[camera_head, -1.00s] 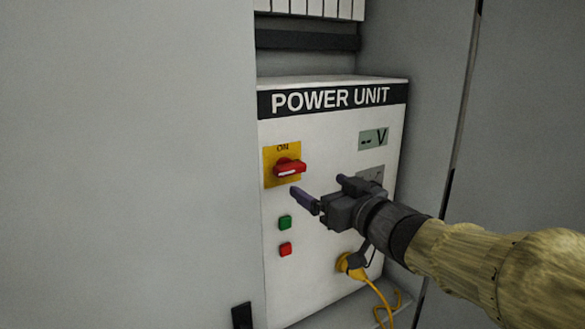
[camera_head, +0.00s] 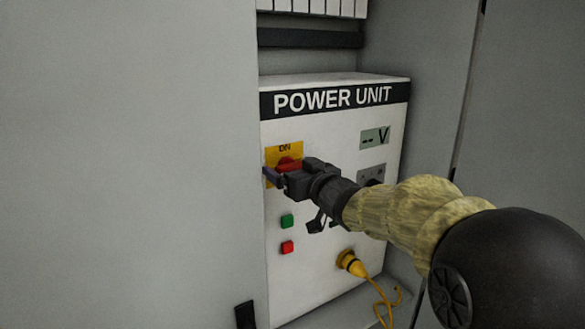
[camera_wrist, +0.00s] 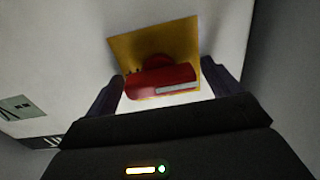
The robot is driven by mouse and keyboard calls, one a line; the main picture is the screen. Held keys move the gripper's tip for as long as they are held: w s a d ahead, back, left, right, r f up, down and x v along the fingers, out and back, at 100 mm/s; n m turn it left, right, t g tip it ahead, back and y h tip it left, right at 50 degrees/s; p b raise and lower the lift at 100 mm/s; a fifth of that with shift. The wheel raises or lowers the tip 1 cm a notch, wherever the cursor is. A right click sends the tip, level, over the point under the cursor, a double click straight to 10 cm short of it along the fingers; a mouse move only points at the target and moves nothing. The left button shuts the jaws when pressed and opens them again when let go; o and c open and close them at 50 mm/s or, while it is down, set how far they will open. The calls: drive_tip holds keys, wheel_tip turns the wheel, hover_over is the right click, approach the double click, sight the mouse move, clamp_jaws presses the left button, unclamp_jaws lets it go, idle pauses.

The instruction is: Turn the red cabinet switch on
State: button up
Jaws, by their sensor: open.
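The red switch (camera_head: 287,163) sits on a yellow plate (camera_head: 284,150) marked ON, at the upper left of the white power unit (camera_head: 330,230). In the wrist view the red handle (camera_wrist: 162,80) lies crosswise between my two open fingers, with a white stripe along its lower right edge. My gripper (camera_head: 283,176) is at the switch in the head view and hides part of the handle. In the wrist view my gripper (camera_wrist: 166,88) has a finger on each side of the handle, and I cannot tell whether either touches it.
A green button (camera_head: 287,221) and a red button (camera_head: 287,247) are below the switch. A yellow plug with its cable (camera_head: 352,263) is at the lower right of the panel. A grey cabinet door or wall (camera_head: 130,160) stands close on the left. A display (camera_head: 375,138) is at the upper right.

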drive_tip(key=shift+c, duration=0.2)
drive_tip(key=c, duration=0.9)
drive_tip(key=shift+c, duration=0.2)
drive_tip(key=shift+r+m+p, duration=0.1)
drive_tip(key=shift+m+p, duration=0.2)
drive_tip(key=shift+p, duration=0.15)
drive_tip(key=m+p, duration=0.3)
drive_tip(key=shift+r, duration=0.1)
drive_tip(key=m+p, duration=0.3)
drive_tip(key=m, duration=0.1)
drive_tip(key=shift+d+m+p, duration=0.1)
drive_tip(key=shift+m+p, duration=0.25)
drive_tip(key=shift+m, duration=0.05)
drive_tip(key=m+p, duration=0.4)
drive_tip(key=m, duration=0.2)
drive_tip(key=shift+f+m+p, duration=0.15)
drive_tip(key=shift+m+p, duration=0.45)
drive_tip(key=shift+m, duration=0.3)
drive_tip(key=shift+f+m+p, duration=0.15)
drive_tip(key=shift+m+p, duration=0.4)
drive_tip(key=shift+m, duration=0.35)
